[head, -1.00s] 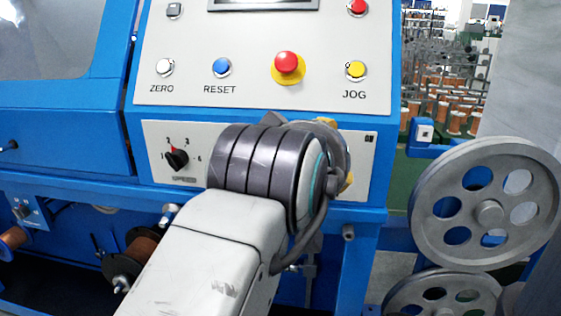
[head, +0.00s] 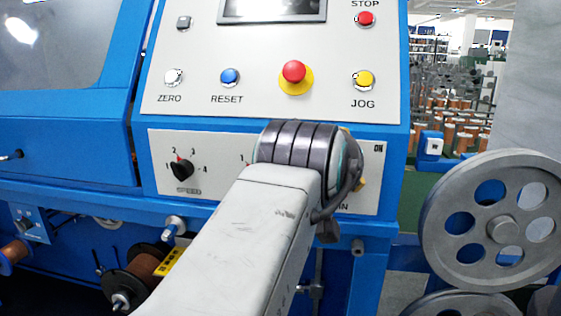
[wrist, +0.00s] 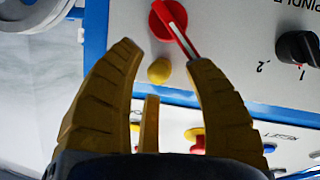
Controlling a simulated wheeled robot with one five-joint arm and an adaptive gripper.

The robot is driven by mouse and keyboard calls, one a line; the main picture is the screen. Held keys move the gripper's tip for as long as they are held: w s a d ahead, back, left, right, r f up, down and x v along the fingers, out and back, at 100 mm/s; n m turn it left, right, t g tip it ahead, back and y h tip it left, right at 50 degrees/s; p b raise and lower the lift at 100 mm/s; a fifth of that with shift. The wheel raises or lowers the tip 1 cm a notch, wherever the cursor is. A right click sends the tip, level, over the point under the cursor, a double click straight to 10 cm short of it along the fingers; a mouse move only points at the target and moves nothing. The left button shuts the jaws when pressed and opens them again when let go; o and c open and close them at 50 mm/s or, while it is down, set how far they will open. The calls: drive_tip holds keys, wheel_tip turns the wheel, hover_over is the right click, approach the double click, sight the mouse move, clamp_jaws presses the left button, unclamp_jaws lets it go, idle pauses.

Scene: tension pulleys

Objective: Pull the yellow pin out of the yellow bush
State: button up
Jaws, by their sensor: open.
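My gripper (wrist: 166,57) is open in the wrist view, its two ribbed mustard fingers pointing at the control panel. A small rounded yellow piece (wrist: 159,71) shows between the fingers, apart from both. It looks like the end of the yellow pin, but I cannot tell pin from bush here. In the head view my wrist covers that part of the lower panel. Only a bit of mustard finger shows at its right, and the pin and bush cannot be made out.
A red rotary switch (wrist: 168,18) lies just beyond the fingertips, its handle near the right finger. A black knob (wrist: 298,47) is further right. The blue machine carries red, yellow and blue buttons above. A large grey pulley (head: 502,228) stands at the right.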

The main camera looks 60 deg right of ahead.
drive_tip(key=shift+c, duration=0.3)
drive_tip(key=shift+r, duration=0.1)
clamp_jaws()
drive_tip(key=shift+r, duration=0.1)
drive_tip(key=shift+a, duration=0.3)
idle(0.4)
drive_tip(key=shift+a, duration=0.2)
drive_tip(key=shift+s+a, duration=0.15)
